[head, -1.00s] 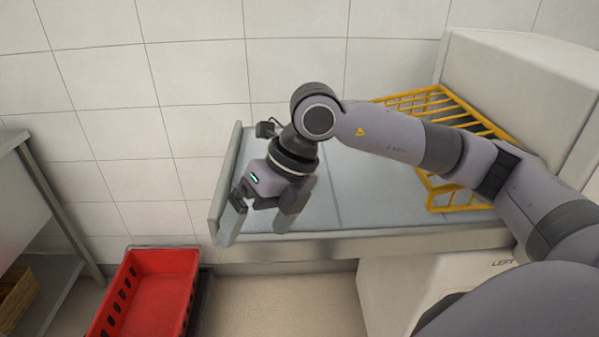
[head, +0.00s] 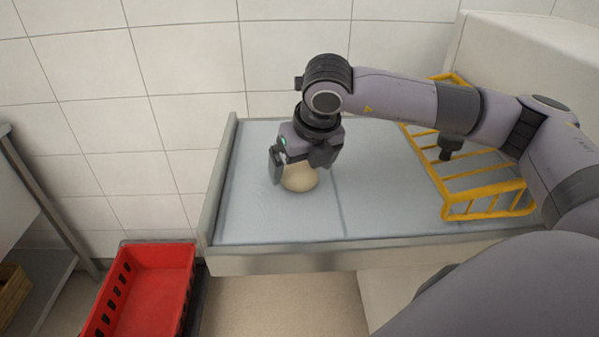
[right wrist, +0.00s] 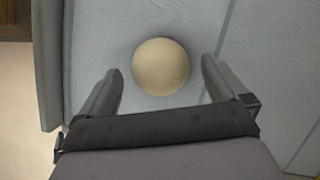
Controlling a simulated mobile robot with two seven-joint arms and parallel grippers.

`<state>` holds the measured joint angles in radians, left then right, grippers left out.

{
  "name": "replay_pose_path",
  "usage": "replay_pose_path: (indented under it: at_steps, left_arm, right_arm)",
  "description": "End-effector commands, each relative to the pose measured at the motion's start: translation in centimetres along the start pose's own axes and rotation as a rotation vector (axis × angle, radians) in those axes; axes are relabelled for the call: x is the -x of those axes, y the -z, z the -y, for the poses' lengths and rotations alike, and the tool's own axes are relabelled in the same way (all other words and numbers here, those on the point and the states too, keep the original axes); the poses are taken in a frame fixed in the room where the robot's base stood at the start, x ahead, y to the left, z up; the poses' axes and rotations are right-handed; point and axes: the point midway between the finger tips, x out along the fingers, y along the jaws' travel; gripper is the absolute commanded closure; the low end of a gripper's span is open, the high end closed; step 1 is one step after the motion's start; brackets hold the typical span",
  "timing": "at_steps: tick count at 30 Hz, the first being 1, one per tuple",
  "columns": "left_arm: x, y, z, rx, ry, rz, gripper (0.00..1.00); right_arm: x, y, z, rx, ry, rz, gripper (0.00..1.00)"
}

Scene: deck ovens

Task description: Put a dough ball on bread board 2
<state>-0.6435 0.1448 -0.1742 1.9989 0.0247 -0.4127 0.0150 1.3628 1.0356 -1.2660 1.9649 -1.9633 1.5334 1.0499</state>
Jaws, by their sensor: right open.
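A pale, round dough ball (head: 300,178) rests on the grey-blue surface of the metal-edged table in the head view. It also shows in the right wrist view (right wrist: 160,66), lying between and just beyond the fingertips. My right gripper (head: 303,172) is open and empty over the ball, fingers pointing down on either side. In the right wrist view the gripper (right wrist: 161,80) has clear gaps between each finger and the ball. A seam line splits the surface into panels; the ball lies on the left one (head: 245,205). I cannot tell which panel is bread board 2. My left gripper is not seen.
A yellow wire rack (head: 490,190) stands on the right of the surface, beneath my right arm. A red crate (head: 150,258) sits low at the left front. A raised metal edge (head: 222,180) bounds the table's left side. A white box-shaped unit stands at the right.

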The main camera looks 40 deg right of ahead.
Motion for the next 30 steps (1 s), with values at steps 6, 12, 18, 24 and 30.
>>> replay_pose_path:
  at_steps: [6, 12, 18, 24, 30]
  left_arm:
    - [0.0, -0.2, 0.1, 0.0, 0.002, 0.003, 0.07]
    - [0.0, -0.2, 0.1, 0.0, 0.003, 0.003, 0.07]
    - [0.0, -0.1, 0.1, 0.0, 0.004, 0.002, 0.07]
    - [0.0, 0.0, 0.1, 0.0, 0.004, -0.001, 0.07]
    - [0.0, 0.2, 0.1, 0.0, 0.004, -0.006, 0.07]
  right_arm:
    - [-1.1, 0.0, 0.0, 0.001, -0.001, 0.001, 0.01]
    - [-1.1, 0.0, 0.0, 0.001, -0.001, 0.001, 0.2]
    - [-1.1, 0.0, 0.0, 0.001, -0.001, 0.001, 0.61]
    - [-1.0, 0.0, -0.1, 0.001, -0.002, 0.001, 0.61]
    - [-0.1, -0.5, -0.1, 0.001, -0.002, 0.002, 0.61]
